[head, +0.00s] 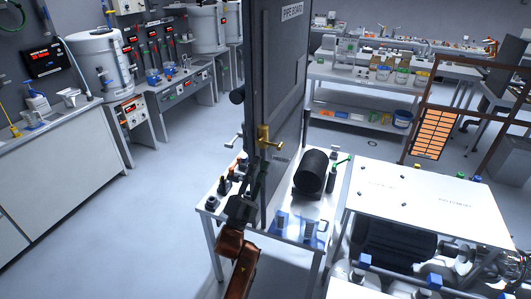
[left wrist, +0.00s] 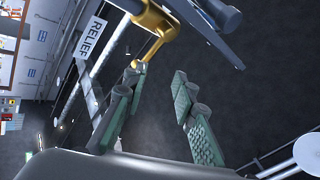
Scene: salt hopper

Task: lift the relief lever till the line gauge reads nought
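The brass relief lever (head: 264,138) sticks out from the edge of the dark upright pipe board (head: 281,75). In the left wrist view, a brass fitting (left wrist: 155,28) shows at the top beside a white RELIEF tag (left wrist: 91,40). My left gripper (head: 260,170) is just below the brass part in the head view. In the left wrist view, its green-padded fingers (left wrist: 159,72) are apart with nothing between them. The brass end is close to the left fingertip; I cannot tell whether they touch. I cannot make out a line gauge. My right gripper is out of view.
A small white table (head: 329,206) stands under the board, holding a black cylinder (head: 312,172) and small fittings. A white bench top (head: 430,200) is to the right. A counter (head: 60,145) runs along the left, with clear floor between.

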